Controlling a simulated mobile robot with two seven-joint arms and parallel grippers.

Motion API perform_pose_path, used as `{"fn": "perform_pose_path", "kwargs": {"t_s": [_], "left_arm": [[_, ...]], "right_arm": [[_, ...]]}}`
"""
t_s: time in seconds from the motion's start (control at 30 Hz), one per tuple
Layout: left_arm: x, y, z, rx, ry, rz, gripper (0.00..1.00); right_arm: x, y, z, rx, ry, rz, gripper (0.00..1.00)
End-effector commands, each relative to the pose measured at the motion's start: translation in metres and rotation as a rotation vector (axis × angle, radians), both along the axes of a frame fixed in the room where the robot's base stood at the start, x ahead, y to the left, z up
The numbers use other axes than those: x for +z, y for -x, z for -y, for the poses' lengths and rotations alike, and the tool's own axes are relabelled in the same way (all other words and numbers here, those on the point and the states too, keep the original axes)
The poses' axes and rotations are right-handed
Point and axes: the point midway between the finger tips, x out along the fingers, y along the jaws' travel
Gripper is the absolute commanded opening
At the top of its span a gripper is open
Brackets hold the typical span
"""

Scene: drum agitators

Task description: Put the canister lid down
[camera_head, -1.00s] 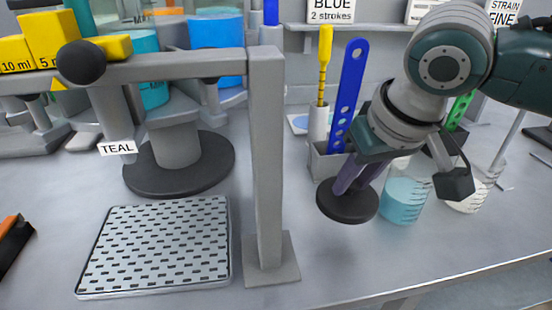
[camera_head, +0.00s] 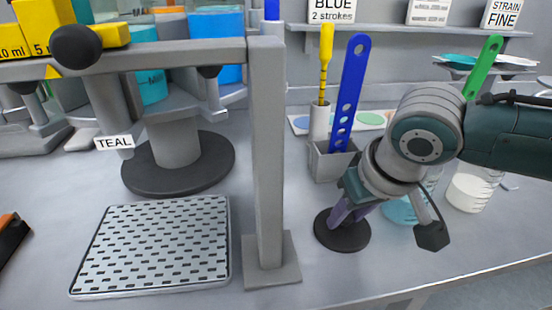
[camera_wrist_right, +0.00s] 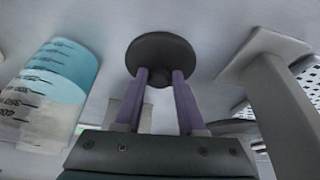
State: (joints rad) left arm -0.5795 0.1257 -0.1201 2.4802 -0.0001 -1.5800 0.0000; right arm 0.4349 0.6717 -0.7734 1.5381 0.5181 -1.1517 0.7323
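The canister lid (camera_head: 342,236) is a dark round disc with a small knob on its upper side. In the head view it is low over the grey bench, right of the grey post's foot; whether it touches the bench I cannot tell. My right gripper (camera_head: 346,214) points down at it, with its purple fingers on either side of the knob. In the right wrist view the fingers (camera_wrist_right: 161,78) close on the knob, and the lid (camera_wrist_right: 160,50) spreads beyond the fingertips. My left gripper is not in view.
The grey post (camera_head: 268,160) stands left of the lid. A grey holder (camera_head: 330,165) with a blue paddle (camera_head: 348,90) is behind it. A beaker of blue liquid (camera_head: 400,212) stands close on the right. A perforated tray (camera_head: 155,245) lies at left. The front bench strip is clear.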

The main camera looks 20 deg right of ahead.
Motion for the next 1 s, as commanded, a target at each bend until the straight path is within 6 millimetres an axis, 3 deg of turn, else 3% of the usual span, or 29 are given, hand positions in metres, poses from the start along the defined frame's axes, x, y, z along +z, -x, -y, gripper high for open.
{"fn": "perform_pose_path", "kwargs": {"t_s": [0.2,0.53,1.0], "left_arm": [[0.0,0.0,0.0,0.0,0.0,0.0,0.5],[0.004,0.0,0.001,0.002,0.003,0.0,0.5],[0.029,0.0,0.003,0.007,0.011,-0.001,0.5]], "right_arm": [[0.0,0.0,0.0,0.0,0.0,0.0,0.62],[0.009,0.001,0.0,0.001,0.001,0.0,0.62],[0.094,0.036,-0.003,0.002,0.001,0.003,0.62]]}}
